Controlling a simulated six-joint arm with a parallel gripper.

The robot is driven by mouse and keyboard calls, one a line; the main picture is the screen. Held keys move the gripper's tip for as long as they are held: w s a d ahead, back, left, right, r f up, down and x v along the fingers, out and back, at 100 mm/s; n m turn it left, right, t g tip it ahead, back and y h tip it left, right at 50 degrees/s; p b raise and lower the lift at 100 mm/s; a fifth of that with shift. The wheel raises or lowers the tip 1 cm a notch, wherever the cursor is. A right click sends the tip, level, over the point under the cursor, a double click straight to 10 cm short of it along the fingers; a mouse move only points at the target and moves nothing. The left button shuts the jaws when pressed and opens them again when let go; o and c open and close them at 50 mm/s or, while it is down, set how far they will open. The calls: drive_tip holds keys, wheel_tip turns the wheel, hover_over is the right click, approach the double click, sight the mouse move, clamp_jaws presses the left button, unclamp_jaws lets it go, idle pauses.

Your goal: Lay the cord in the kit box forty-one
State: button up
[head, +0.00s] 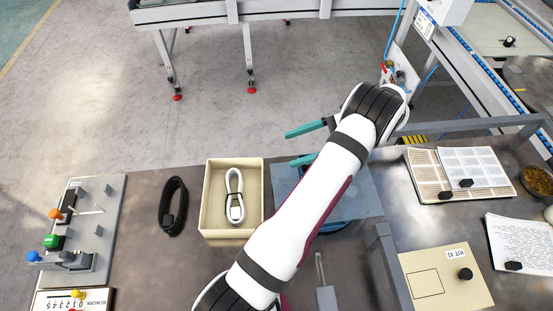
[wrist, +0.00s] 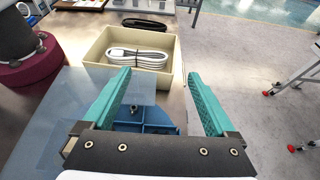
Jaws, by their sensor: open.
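A cream open box (head: 205,222) stands on the table left of my arm, with a coiled white cord (head: 231,195) lying inside it. A coiled black cord (head: 173,205) lies on the table left of the box. In the wrist view the box (wrist: 155,83) is beyond my fingers, with the white cord (wrist: 135,58) inside and the black cord (wrist: 145,24) behind. My gripper (head: 292,148) is open and empty, with teal fingers, right of the box and apart from it.
A blue-grey plate and blue fixture (head: 345,225) lie partly under my arm. A switch panel (head: 100,215) with coloured knobs is at the left. Open papers (head: 430,175), more sheets (head: 520,243) and a bowl (head: 538,180) fill the right. Bare table shows around the black cord.

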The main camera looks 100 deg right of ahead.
drive_tip(key=w+a+r+n+g+y, duration=0.2)
drive_tip(key=w+r+n, duration=0.1)
drive_tip(key=w, duration=0.5)
drive_tip(key=w+a+r+n+g+y, duration=0.1)
drive_tip(key=w+r+n+g+y, duration=0.25)
drive_tip(key=w, duration=0.55)
drive_tip(key=w+a+r+n+g+y, duration=0.2)
drive_tip(key=w+r+n, duration=0.15)
drive_tip(key=w, duration=0.45)
drive_tip(key=w+a+r+n+g, duration=0.25)
drive_tip(key=w+a+n, duration=0.25)
drive_tip(key=w+a, duration=0.25)
drive_tip(key=w+a+n+g+h, duration=0.1)
drive_tip(key=w+a+n+g, duration=0.2)
drive_tip(key=a, duration=0.6)
drive_tip(key=s+a+n+h, duration=0.2)
drive_tip(key=s+a+n, duration=0.2)
drive_tip(key=a+n, duration=0.2)
drive_tip(key=s+a+f+n+h, duration=0.1)
drive_tip(key=s+a+n, duration=0.3)
drive_tip(key=a, duration=0.6)
drive_tip(key=n+h, duration=0.1)
drive_tip(key=n, duration=0.1)
drive_tip(key=shift+a+f+n+g+h, duration=0.2)
drive_tip(key=shift+a+n+g+h, duration=0.1)
drive_tip(key=shift+a+g+h, duration=0.1)
